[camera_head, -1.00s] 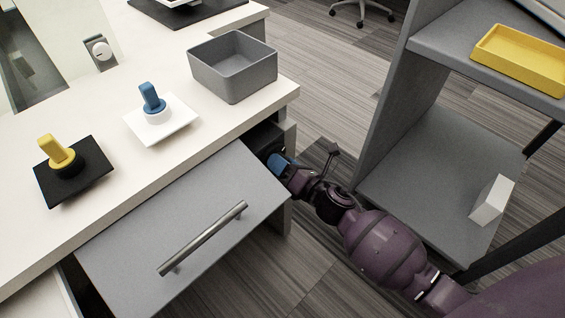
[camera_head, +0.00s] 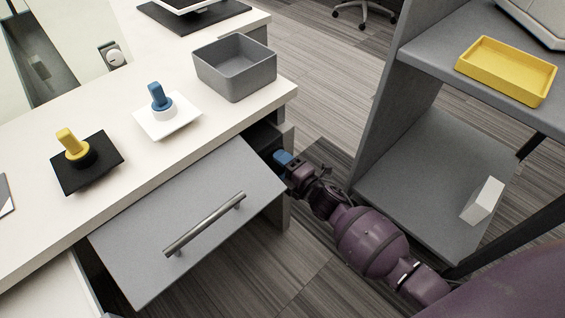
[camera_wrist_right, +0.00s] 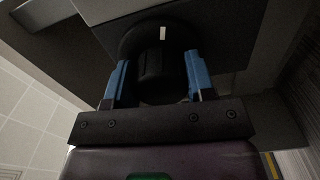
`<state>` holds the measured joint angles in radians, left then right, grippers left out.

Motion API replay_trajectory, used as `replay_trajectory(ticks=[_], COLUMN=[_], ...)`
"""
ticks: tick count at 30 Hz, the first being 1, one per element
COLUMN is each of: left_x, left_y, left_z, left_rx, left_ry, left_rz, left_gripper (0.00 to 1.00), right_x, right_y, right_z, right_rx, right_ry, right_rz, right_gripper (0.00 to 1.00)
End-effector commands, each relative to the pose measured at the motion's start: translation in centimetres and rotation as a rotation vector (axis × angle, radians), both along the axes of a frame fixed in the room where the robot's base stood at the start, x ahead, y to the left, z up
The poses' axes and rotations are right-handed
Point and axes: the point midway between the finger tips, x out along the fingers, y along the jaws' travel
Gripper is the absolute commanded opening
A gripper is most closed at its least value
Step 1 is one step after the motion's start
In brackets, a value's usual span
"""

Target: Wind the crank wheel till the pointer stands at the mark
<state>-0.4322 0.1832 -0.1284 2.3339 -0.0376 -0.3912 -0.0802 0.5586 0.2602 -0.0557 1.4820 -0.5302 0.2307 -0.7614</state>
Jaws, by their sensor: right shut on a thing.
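My right gripper (camera_head: 283,157) reaches in by the dark opening at the desk's right end, its blue fingers partly hidden there. In the right wrist view, its two blue fingers (camera_wrist_right: 158,82) stand on either side of a black rounded part, which I take to be the crank wheel (camera_wrist_right: 158,62), and are shut on it. A short white line (camera_wrist_right: 163,33) shows on the black part's upper area. I cannot tell whether it is the pointer or the mark. The wheel is hidden in the head view. My left gripper is out of view.
A grey panel with a bar handle (camera_head: 205,224) juts from the desk beside my right gripper. On the white desk (camera_head: 110,205) are a grey bin (camera_head: 236,85), a blue-knobbed piece (camera_head: 160,98) and a yellow-knobbed piece (camera_head: 71,143). A grey shelf (camera_head: 425,165) with a yellow tray (camera_head: 505,72) stands right.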

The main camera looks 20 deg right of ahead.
Motion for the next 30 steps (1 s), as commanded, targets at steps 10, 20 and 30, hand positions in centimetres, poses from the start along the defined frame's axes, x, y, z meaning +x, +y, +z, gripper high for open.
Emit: replay_trajectory(ticks=[10,20,30], left_x=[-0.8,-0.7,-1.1], left_y=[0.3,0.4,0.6], left_z=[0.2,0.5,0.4], left_rx=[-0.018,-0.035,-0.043], left_ry=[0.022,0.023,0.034], left_rz=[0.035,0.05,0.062], left_gripper=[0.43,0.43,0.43], right_x=[0.1,0.0,0.0], right_y=[0.0,0.1,0.1], right_z=[0.2,0.0,-0.2], right_rx=[0.309,0.602,0.845], right_ry=[0.108,0.215,0.307], right_rz=[0.001,0.001,0.0], right_gripper=[0.26,0.26,0.26])
